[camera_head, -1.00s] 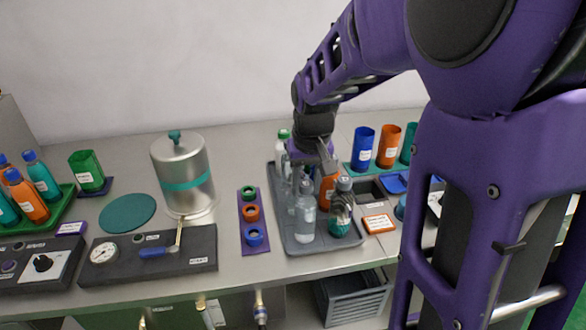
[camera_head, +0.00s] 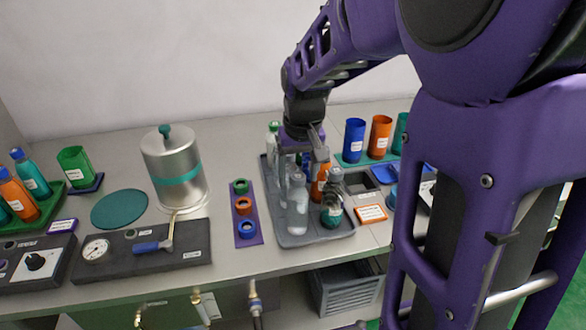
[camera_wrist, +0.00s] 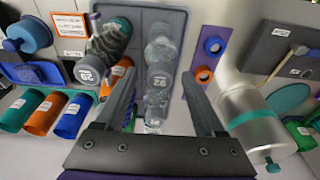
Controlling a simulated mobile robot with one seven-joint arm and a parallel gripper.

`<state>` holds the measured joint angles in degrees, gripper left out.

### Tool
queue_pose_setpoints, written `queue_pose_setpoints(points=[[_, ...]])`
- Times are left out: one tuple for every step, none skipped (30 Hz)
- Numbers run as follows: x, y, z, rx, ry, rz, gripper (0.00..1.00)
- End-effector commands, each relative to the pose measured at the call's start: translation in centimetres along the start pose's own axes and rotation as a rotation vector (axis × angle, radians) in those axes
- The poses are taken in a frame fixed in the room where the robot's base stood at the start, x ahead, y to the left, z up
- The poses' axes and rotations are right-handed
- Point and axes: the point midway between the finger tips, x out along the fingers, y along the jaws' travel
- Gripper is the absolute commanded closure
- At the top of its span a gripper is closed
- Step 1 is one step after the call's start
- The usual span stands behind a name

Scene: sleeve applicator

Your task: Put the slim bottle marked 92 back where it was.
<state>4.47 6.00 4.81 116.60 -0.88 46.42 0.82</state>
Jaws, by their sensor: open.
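The clear slim bottle marked 92 (camera_wrist: 157,84) stands in the grey tray (camera_wrist: 183,22); its label faces the wrist camera. My gripper (camera_wrist: 160,82) is open, with one finger on each side of this bottle in the wrist view. I see no finger pressed on it. In the head view my gripper (camera_head: 305,152) is over the back part of the tray (camera_head: 300,240), and its fingers partly hide the bottles there. Another clear bottle (camera_head: 297,205) stands at the front of the tray.
A teal-filled bottle marked 20 (camera_wrist: 103,48) and an orange bottle (camera_wrist: 118,72) stand close beside in the tray. A green-capped bottle (camera_head: 273,140) is at its back left. A purple strip with rings (camera_head: 246,228) lies left of the tray; several coloured cups (camera_head: 354,140) stand behind right.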

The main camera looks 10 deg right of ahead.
Motion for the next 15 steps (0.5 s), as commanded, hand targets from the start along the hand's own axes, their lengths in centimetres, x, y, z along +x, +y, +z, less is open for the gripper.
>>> queue_pose_setpoints(points=[[-1.2,0.0,-0.1,0.000,0.004,0.000,0.29],[-1.8,0.0,-0.1,0.000,0.004,0.000,0.29],[-2.7,0.0,-0.1,0.000,0.006,0.000,0.29],[-3.4,0.0,-0.2,0.000,0.006,0.000,0.29],[-4.1,0.0,-0.2,0.000,0.006,0.000,0.29],[-5.0,0.0,-0.1,0.000,0.006,0.001,0.29],[-5.7,0.0,-0.1,0.000,0.005,0.000,0.29],[-6.3,0.0,-0.1,0.000,0.005,0.000,0.29],[-7.1,0.0,-0.1,0.000,0.006,0.001,0.29],[-7.7,0.0,-0.1,0.000,0.005,0.001,0.29],[-8.2,0.0,-0.1,0.000,0.004,0.000,0.29],[-8.8,0.0,-0.1,0.000,0.004,0.000,0.29],[-9.3,0.0,-0.1,0.000,0.004,0.000,0.29],[-9.7,0.0,-0.1,0.000,0.004,0.000,0.29],[-10.1,0.0,-0.1,0.000,0.003,0.000,0.29]])
